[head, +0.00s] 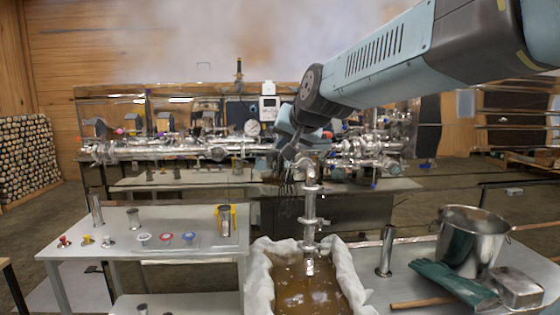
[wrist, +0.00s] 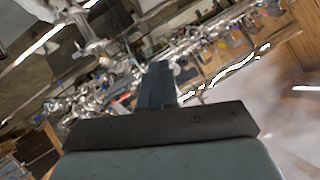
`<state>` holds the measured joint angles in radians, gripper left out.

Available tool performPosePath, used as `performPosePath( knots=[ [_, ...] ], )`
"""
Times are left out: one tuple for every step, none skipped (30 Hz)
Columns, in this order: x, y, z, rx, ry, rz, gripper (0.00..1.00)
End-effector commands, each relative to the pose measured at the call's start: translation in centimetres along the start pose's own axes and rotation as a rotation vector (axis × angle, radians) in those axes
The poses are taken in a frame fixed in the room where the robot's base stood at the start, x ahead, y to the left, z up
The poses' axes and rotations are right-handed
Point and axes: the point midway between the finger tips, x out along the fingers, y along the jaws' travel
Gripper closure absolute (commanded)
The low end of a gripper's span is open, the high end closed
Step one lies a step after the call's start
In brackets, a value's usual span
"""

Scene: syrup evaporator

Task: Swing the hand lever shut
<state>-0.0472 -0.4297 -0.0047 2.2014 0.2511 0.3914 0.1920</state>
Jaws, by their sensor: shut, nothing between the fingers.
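A steel draw-off pipe (head: 309,205) comes down from an elbow and ends over a cloth-lined tub (head: 258,275) of amber liquid. The hand lever cannot be told apart from the shiny fittings around the elbow. My gripper (head: 288,152) is beside the upper end of this pipe, just left of the elbow in the head view. In the wrist view my gripper's fingers (wrist: 157,72) are together with nothing between them. Whether they touch a fitting cannot be told. My arm hides part of the pipework behind it.
A left table (head: 190,252) carries small valves, colored caps and steel cylinders. On the right bench stand a steel pail (head: 466,243), a green glove (head: 452,280), a metal box (head: 517,288) and a steel cylinder (head: 386,252). Dense pipework (head: 130,150) runs along the back.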

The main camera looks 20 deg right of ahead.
Motion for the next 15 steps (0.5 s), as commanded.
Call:
performPosePath(
  knots=[
    [-0.4,0.7,1.1,-0.014,-0.018,0.014,1.0],
    [-0.5,1.1,1.7,-0.023,-0.03,0.023,1.0],
    [-0.8,1.7,2.5,-0.034,-0.044,0.035,1.0],
    [-0.9,2.1,3.1,-0.041,-0.055,0.044,1.0],
    [-1.0,2.6,3.8,-0.049,-0.067,0.055,1.0],
    [-1.1,3.3,4.7,-0.057,-0.082,0.069,1.0],
    [-1.2,3.8,5.3,-0.062,-0.09,0.08,1.0],
    [-1.2,4.3,5.8,-0.067,-0.098,0.09,1.0],
    [-1.1,5.0,6.6,-0.07,-0.108,0.104,1.0],
    [-1.0,5.5,7.0,-0.07,-0.113,0.115,1.0],
    [-0.8,6.0,7.5,-0.066,-0.117,0.126,1.0],
    [-0.3,6.7,8.0,-0.058,-0.115,0.14,1.0],
    [0.1,7.1,8.1,-0.048,-0.108,0.145,1.0],
    [0.5,7.3,8.1,-0.04,-0.101,0.149,1.0],
    [1.0,7.6,8.1,-0.027,-0.092,0.153,1.0]
  ],
)
